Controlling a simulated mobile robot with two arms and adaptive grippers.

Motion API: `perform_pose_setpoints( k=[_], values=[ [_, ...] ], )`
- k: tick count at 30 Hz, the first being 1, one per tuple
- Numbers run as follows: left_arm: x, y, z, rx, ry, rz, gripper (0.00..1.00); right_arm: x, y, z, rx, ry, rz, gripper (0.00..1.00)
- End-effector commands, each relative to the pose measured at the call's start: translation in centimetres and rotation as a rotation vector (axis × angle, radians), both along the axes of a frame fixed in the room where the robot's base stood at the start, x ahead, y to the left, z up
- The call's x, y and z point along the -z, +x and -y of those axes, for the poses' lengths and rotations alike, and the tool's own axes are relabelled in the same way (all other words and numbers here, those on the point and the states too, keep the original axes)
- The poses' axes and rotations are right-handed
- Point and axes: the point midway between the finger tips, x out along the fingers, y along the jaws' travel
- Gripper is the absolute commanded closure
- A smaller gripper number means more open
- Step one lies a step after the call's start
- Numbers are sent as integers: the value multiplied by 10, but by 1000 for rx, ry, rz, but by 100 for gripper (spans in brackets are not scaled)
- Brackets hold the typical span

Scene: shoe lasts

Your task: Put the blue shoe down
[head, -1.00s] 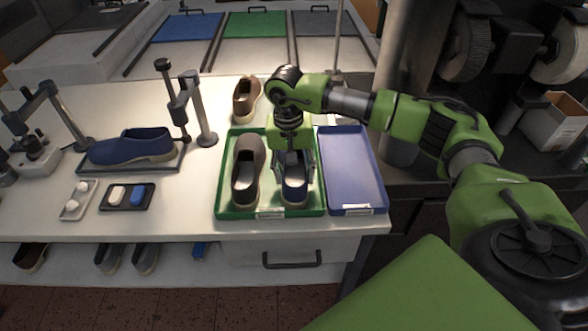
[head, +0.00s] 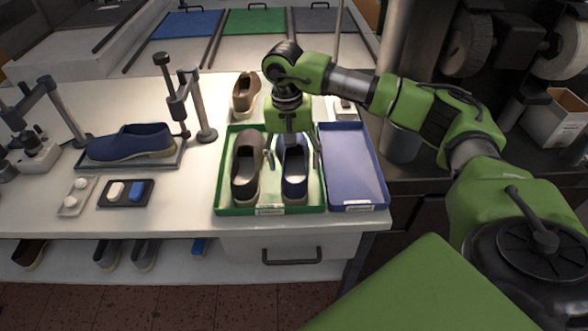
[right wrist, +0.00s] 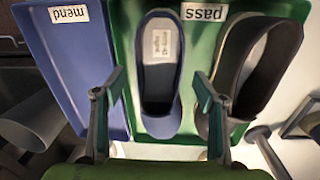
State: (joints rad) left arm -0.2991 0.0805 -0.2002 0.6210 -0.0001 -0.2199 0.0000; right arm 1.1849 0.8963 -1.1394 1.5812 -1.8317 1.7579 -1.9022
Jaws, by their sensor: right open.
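The blue shoe (head: 295,178) lies upright in the green tray (head: 222,192), beside a brown shoe (head: 246,172) on its left. In the right wrist view the blue shoe (right wrist: 160,110) sits in the green tray labelled "pass" (right wrist: 205,11), with a small label inside it. My right gripper (head: 292,160) is open above the blue shoe, its fingers spread either side of it. In the right wrist view its fingers (right wrist: 160,95) stand apart from the shoe's sides. My left gripper is not in view.
An empty blue tray (head: 352,170), labelled "mend" in the right wrist view (right wrist: 68,14), adjoins the green tray. Another blue shoe (head: 130,144) rests on a stand at the left. Another brown shoe (head: 246,92) stands behind the green tray. Metal posts (head: 197,108) rise left of the trays.

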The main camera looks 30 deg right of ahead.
Motion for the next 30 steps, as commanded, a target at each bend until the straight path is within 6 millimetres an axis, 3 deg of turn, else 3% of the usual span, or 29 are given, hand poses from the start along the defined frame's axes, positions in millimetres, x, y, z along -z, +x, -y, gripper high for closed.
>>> perform_pose_setpoints(
  k=[6,12,18,30],
  values=[
    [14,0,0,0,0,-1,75,-47,3,-3,-1,1,6,35],
    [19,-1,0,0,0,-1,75,-76,4,-5,-1,0,3,35],
    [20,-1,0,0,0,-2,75,-86,3,-5,-1,0,0,35],
    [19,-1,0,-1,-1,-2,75,-86,3,-5,-1,0,0,35]
  ],
)
